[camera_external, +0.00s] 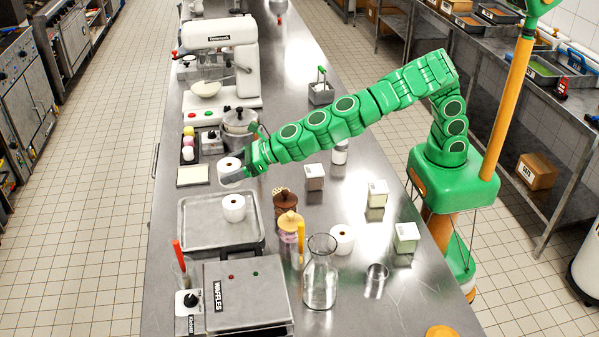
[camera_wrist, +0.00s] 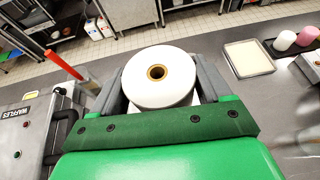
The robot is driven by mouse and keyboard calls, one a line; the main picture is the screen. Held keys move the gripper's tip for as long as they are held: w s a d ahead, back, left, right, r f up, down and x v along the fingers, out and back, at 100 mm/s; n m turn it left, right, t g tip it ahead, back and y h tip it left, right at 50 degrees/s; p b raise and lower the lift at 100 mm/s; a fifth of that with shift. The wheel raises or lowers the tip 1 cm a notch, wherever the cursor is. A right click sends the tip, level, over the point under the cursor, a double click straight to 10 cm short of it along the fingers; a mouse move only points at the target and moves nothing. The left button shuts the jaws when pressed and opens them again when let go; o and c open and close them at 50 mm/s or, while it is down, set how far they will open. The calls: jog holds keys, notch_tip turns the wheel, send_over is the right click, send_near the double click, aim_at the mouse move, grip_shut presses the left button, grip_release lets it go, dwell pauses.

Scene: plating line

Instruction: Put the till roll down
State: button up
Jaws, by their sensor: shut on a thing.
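My gripper (camera_external: 234,173) is shut on a white till roll (camera_external: 228,164) and holds it near the back edge of the grey metal tray (camera_external: 193,239). In the wrist view the held till roll (camera_wrist: 140,88) sits upright between the two grey fingers of my gripper (camera_wrist: 160,82), its brown core facing up. A second white roll (camera_external: 234,209) stands on the tray. A third white roll (camera_external: 342,243) stands on the counter to the right. The gap under the held roll is hard to judge.
A cream square plate (camera_external: 193,176) and a pot (camera_external: 240,122) lie behind. The tray's left part is clear.

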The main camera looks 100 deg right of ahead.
jog(key=w+a+f, duration=0.3)
jog(key=w+f, duration=0.6)
jog(key=w, duration=0.3)
jog(key=shift+w+a, duration=0.15)
jog(key=shift+w, duration=0.2)
dwell(0.6)
jog(key=shift+f, duration=0.15)
jog(key=shift+w+f, duration=0.1)
jog(key=shift+w, duration=0.1)
jog(key=shift+w+f, duration=0.1)
jog(key=shift+f, duration=1.5)
jog(key=shift+f, duration=0.55)
jog(key=o, duration=1.2)
jog(key=shift+c, duration=0.2)
